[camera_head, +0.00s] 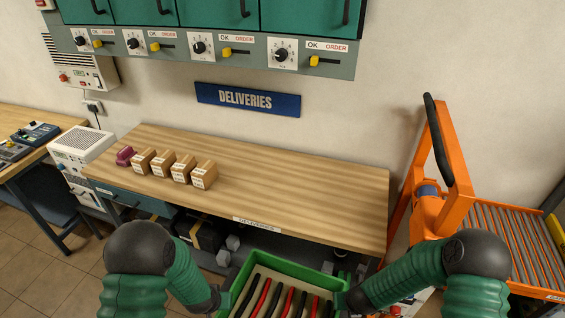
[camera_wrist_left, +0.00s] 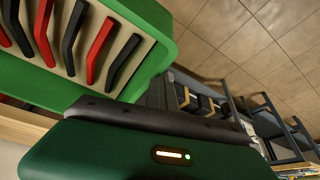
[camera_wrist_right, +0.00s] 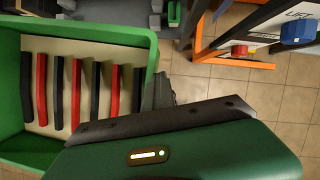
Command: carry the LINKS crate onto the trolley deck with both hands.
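The LINKS crate, a green open box (camera_head: 252,268), is at the bottom middle of the head view, in front of the bench. Several red and black bars lie in it on a pale bottom. Its rim shows in the left wrist view (camera_wrist_left: 150,22) and right wrist view (camera_wrist_right: 100,30). My left gripper (camera_head: 218,299) is at its left side and my right gripper (camera_head: 352,299) at its right side. Dark finger parts lie close against the walls; the tips are hidden, so their grip is unclear. An orange frame with a roller deck (camera_head: 500,245), apparently the trolley, stands at right.
A wooden bench (camera_head: 290,195) under a DELIVERIES sign (camera_head: 248,99) carries several small boxes and a purple object (camera_head: 125,156). The orange upright handle (camera_head: 445,150) stands between bench and roller deck. Tiled floor (camera_wrist_right: 280,95) shows beside the crate at right.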

